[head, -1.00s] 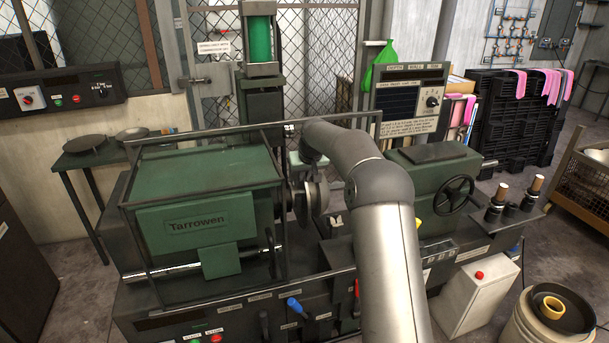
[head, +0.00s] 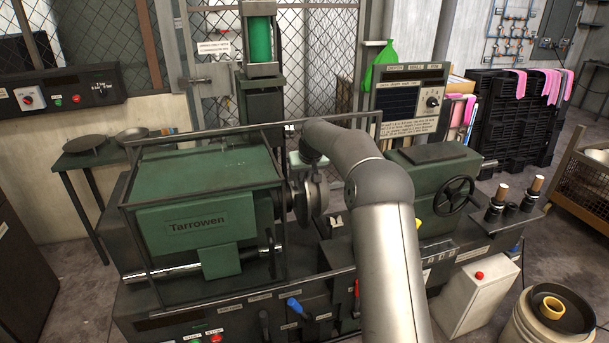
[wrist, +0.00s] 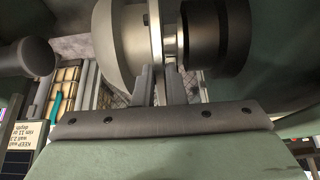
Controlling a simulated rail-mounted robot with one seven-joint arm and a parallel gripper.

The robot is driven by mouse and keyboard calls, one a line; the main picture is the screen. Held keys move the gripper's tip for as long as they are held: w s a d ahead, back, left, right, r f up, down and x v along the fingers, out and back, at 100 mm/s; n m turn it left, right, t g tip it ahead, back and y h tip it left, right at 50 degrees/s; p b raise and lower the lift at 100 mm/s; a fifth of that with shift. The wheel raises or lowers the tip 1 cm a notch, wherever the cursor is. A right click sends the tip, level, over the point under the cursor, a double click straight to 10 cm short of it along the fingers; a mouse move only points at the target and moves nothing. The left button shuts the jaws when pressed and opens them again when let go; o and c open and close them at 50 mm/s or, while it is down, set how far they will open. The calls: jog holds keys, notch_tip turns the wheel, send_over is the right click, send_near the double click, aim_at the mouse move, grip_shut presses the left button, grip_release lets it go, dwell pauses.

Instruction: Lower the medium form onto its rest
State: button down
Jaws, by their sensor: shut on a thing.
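The form is a rounded grey metal piece (wrist: 118,50), large in the wrist view, with a flat back and a bright narrow rim. In the head view the grey round piece (head: 319,190) stands at the headstock of the green Tarrowen lathe (head: 208,210), partly hidden by my arm. My gripper (wrist: 162,82) is shut on the form at its back, between its flat side and a black cylinder (wrist: 219,38). The exact contact is partly hidden. In the head view my gripper is behind my arm. I cannot tell which thing is the rest.
A dark bar frame (head: 205,137) surrounds the headstock. The tailstock with its handwheel (head: 454,196) stands to the right. Several upright pieces (head: 497,205) stand on the lathe's right end. A side table (head: 75,163) with round discs is at back left. A bucket (head: 552,310) is at front right.

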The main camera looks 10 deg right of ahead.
jog(key=shift+r+p, duration=0.7)
jog(key=shift+r, duration=0.5)
jog(key=shift+r+p, duration=0.3)
jog(key=shift+r, duration=0.15)
notch_tip(320, 180, up, 13)
jog(key=p, duration=0.4)
jog(key=shift+r, duration=0.2)
dwell(1.3)
